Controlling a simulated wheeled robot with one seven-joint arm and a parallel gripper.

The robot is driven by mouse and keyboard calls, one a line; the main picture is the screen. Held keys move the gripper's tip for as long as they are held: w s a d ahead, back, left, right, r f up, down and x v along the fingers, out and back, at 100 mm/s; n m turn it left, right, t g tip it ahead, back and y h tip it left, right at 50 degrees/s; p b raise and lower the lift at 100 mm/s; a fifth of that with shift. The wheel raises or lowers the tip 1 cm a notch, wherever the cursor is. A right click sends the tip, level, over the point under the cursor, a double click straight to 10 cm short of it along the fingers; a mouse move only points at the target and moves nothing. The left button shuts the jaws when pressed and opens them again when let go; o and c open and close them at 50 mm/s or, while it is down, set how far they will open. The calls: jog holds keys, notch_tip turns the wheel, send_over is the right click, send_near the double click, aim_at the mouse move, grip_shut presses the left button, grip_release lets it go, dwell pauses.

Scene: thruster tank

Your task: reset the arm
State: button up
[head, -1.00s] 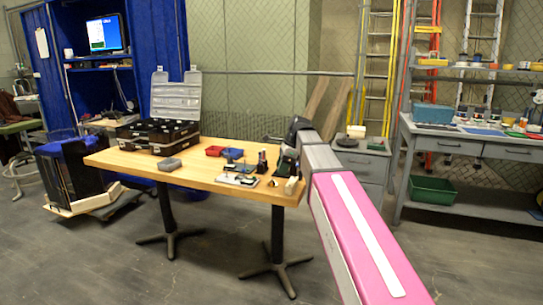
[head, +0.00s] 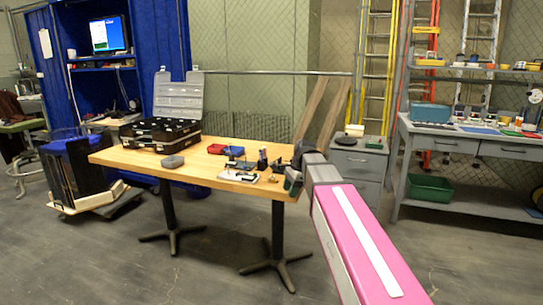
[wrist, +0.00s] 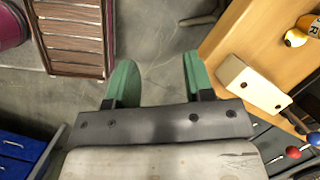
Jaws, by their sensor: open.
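My gripper (wrist: 158,82) shows in the wrist view with its two green fingers apart and nothing between them. Grey floor lies below the fingers. In the head view my pink and grey arm reaches forward to the right end of the wooden table (head: 125,157), and the gripper (head: 292,180) is partly seen beside that end. In the wrist view the table edge lies to the right of the fingers, with a cream block (wrist: 252,84) near it.
A grey drawer cabinet (head: 357,165) stands behind my arm. A workbench (head: 460,140) is at the right. Open floor lies in front.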

jog(key=s+d+f+n+h, duration=0.1)
jog(key=s+d+f+n, duration=0.2)
jog(key=f, duration=0.5)
jog(key=s+d+f+n+h, duration=0.1)
jog(key=s+d+f+n, duration=0.3)
jog(key=s+f+n, duration=0.2)
jog(key=s+d+f+n+h, duration=0.1)
jog(key=s+d+f+n, duration=0.3)
jog(key=s+f, duration=0.3)
notch_tip(320, 180, down, 4)
jog(key=shift+s+d+r+n, duration=0.2)
jog(key=shift+s+r+n, duration=0.05)
jog(key=shift+s+n, duration=0.15)
jog(key=shift+w, duration=0.1)
